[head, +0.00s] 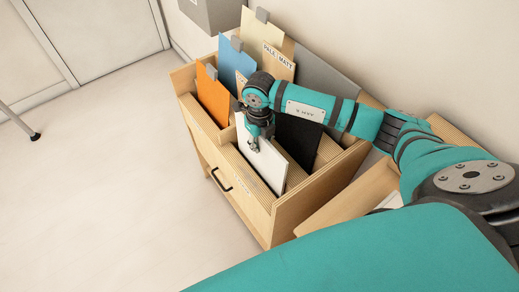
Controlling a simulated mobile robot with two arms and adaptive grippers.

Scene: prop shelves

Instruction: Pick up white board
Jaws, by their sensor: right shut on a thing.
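The white board (263,165) stands on edge, slightly tilted, in the front part of a wooden slotted rack (264,204). My right gripper (254,147) is at the board's upper left edge and is shut on it. The fingertips are small in the picture and partly overlap the board's top. The board's lower part is hidden inside the rack. My left gripper is not in view.
A black board (298,139) stands just behind the white one. Orange (212,96), blue (236,67) and cream (268,43) boards with grey tabs stand further back. A grey box (211,13) hangs above. Open floor lies to the left.

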